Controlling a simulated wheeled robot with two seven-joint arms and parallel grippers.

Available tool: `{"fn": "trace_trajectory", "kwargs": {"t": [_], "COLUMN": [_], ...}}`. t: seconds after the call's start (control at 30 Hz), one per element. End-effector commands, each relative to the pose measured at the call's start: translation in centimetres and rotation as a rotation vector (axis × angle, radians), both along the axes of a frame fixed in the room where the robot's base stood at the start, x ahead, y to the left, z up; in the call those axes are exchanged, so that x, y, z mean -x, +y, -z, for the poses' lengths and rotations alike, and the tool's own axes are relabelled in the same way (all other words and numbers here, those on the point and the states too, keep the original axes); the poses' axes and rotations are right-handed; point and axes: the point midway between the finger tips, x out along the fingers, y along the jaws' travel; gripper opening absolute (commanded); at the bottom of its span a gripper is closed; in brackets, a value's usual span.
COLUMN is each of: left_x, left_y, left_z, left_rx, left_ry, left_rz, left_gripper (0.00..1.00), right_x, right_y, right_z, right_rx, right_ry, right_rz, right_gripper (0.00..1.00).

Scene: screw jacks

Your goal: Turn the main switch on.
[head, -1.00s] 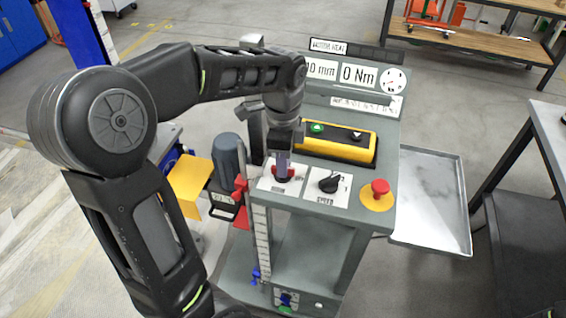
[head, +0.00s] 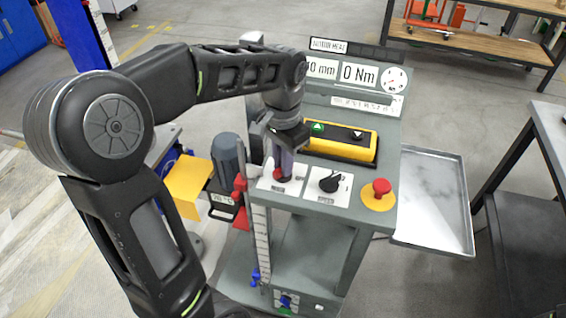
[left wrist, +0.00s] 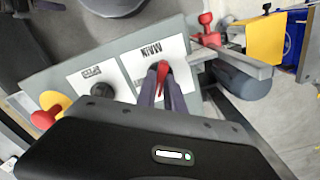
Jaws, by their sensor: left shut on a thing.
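The main switch is a red handle (left wrist: 162,80) on a white plate (left wrist: 150,57) marked MAIN, seen in the left wrist view. In the head view its red knob (head: 281,174) shows at the left of the grey console top. My left gripper (head: 283,168) reaches down onto it, and its two fingers (left wrist: 161,90) are shut on the red handle. The fingers hide part of the handle and of the plate's markings. My right gripper is not in view.
Beside the switch are a black rotary knob (head: 329,184) and a red emergency button (head: 380,188) on a yellow base. Behind them sits a yellow box with a green and a black button (head: 340,142). A metal tray (head: 432,200) is at the right.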

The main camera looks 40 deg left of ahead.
Motion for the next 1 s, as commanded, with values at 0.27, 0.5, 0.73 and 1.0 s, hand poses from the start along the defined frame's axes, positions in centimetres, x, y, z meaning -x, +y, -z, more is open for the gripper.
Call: {"fn": "trace_trajectory", "kwargs": {"t": [0.27,0.5,0.73,1.0], "left_x": [-0.04,-0.05,-0.06,-0.06], "left_y": [0.06,0.06,0.05,0.05], "left_z": [-0.04,-0.06,-0.08,-0.10], "left_rx": [-0.001,-0.001,-0.001,-0.001], "left_ry": [-0.002,-0.003,-0.003,-0.003], "left_rz": [-0.259,-0.442,-0.543,-0.576], "left_gripper": [0.00,0.00,0.00,0.00], "right_x": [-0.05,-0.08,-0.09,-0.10], "right_y": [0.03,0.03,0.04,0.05], "right_z": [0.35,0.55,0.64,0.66], "right_rx": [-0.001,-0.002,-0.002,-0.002], "right_ry": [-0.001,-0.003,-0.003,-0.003], "right_rz": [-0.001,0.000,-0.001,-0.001], "right_gripper": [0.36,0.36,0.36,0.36]}}
